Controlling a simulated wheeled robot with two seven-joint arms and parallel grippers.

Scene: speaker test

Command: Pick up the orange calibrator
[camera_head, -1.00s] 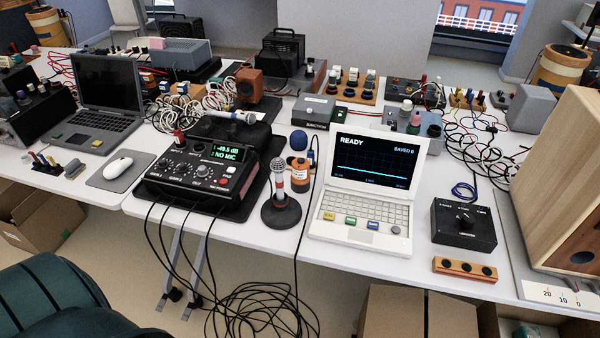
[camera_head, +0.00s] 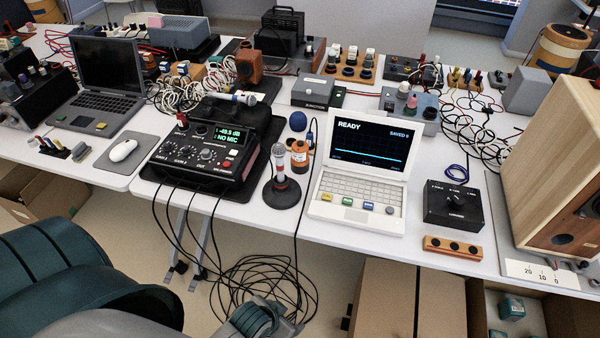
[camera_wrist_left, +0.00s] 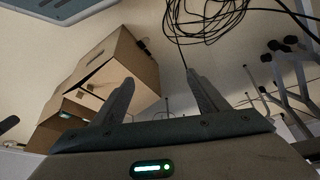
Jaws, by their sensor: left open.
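The orange calibrator (camera_head: 300,157) is a small orange cylinder with a dark band and neck. It stands upright on the white table between the microphone on its round stand (camera_head: 281,178) and the white laptop (camera_head: 362,170). My left gripper (camera_head: 272,316) is at the bottom edge of the head view, low in front of the table and well apart from the calibrator. In the left wrist view its two fingers (camera_wrist_left: 160,84) are spread with nothing between them. The calibrator does not show in that view. My right gripper is not in view.
A black mixer (camera_head: 205,150) stands left of the microphone. Black cables (camera_head: 262,285) hang over the table's front edge and coil on the floor near my left gripper. A blue foam ball (camera_head: 297,121) is just behind the calibrator. Cardboard boxes (camera_head: 395,300) stand below the table.

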